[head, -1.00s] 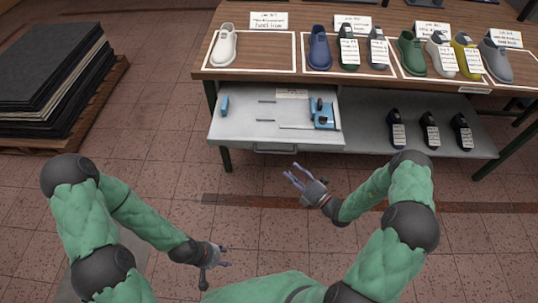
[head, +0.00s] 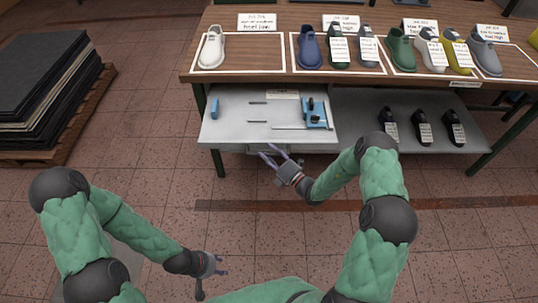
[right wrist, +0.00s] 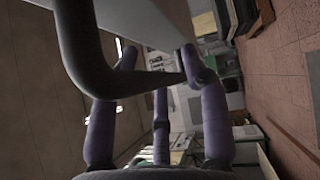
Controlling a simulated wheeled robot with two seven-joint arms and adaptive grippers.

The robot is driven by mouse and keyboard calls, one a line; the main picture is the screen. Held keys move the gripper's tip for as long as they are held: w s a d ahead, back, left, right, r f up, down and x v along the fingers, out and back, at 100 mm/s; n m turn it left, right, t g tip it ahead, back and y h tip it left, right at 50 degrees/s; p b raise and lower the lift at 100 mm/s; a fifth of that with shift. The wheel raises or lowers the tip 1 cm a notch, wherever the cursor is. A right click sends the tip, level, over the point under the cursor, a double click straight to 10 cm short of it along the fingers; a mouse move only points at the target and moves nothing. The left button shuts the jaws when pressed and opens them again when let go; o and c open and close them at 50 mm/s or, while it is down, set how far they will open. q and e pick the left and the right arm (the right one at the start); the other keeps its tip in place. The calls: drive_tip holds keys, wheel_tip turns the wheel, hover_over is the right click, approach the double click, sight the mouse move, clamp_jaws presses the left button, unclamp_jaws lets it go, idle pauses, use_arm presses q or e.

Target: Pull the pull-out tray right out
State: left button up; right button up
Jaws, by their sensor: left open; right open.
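The pale grey pull-out tray (head: 230,128) juts from under the wooden tabletop at left, its inside open to view. Its dark looped handle (right wrist: 92,82) shows large in the right wrist view. My right gripper (head: 271,153) is at the tray's front edge by the handle, with its purple fingers spread. In the right wrist view these fingers (right wrist: 160,80) reach around the handle bar, and I cannot tell whether they touch it. The handle is mostly hidden in the head view. My left gripper (head: 222,264) is open and empty, low over the floor, away from the tray.
The tray holds a blue tool (head: 316,113), a small blue piece (head: 214,108) and thin rods. The tabletop (head: 250,76) carries several labelled shoe lasts. Dark lasts stand on a lower shelf (head: 360,130) to the right. Stacked dark sheets (head: 45,85) lie at left. Floor before the tray is clear.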

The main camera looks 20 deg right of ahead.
clamp_jaws()
drive_tip(key=shift+s, duration=0.1)
drive_tip(key=s+p, duration=0.1)
drive_tip(key=s+a+p, duration=0.1)
drive_tip(key=shift+s+f, duration=0.1)
drive_tip(key=shift+s, duration=0.3)
unclamp_jaws()
drive_tip(key=shift+s, duration=0.1)
